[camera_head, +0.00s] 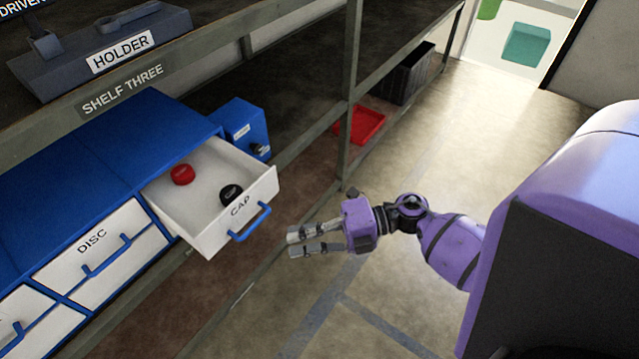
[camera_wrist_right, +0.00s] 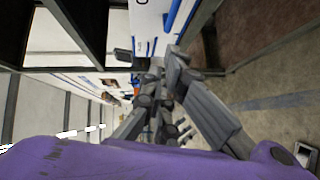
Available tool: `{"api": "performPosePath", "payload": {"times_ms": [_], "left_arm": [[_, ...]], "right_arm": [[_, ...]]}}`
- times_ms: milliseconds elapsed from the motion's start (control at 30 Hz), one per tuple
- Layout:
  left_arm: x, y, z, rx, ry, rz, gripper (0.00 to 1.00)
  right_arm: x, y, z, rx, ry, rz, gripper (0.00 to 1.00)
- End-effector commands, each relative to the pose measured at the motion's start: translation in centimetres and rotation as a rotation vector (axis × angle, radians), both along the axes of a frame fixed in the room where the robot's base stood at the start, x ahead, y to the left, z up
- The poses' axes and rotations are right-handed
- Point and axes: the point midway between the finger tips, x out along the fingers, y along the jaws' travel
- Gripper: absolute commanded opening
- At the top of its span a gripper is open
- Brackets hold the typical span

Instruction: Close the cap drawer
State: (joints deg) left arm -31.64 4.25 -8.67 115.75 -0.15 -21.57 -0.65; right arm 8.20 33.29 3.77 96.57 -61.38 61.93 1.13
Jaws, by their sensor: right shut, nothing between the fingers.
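The cap drawer (camera_head: 215,222) is pulled out of the blue cabinet (camera_head: 105,150) and stands open. Its white front carries the label CAP and a blue handle (camera_head: 250,222). A red cap (camera_head: 183,174) and a black cap (camera_head: 231,193) lie inside it. My right gripper (camera_head: 296,244) is shut and empty, in front of and to the right of the drawer handle, apart from it. In the right wrist view its fingers (camera_wrist_right: 165,105) show, with white drawer fronts and blue handles beyond. My left gripper is not in view.
The DISC drawer (camera_head: 105,250) beside it is closed. A small blue box (camera_head: 243,125) stands behind the open drawer. A shelf post (camera_head: 350,90), a red tray (camera_head: 367,124) and a black crate (camera_head: 408,74) are farther right. The floor (camera_head: 400,290) around my right arm is clear.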

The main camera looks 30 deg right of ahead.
Motion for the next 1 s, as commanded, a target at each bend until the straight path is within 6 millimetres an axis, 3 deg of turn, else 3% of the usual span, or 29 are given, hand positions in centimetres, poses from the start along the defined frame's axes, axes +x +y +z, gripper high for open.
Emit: {"api": "performPosePath", "payload": {"times_ms": [167, 400, 1000], "left_arm": [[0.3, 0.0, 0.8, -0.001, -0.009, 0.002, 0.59], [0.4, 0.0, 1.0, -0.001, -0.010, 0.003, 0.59], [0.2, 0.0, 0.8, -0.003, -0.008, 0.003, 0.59]], "right_arm": [[1.8, 3.2, -0.2, 0.004, -0.003, -0.002, 0.00], [4.5, 4.0, -1.0, 0.002, 0.001, -0.002, 0.00], [5.4, 4.3, -1.2, 0.001, 0.000, -0.001, 0.00]]}}
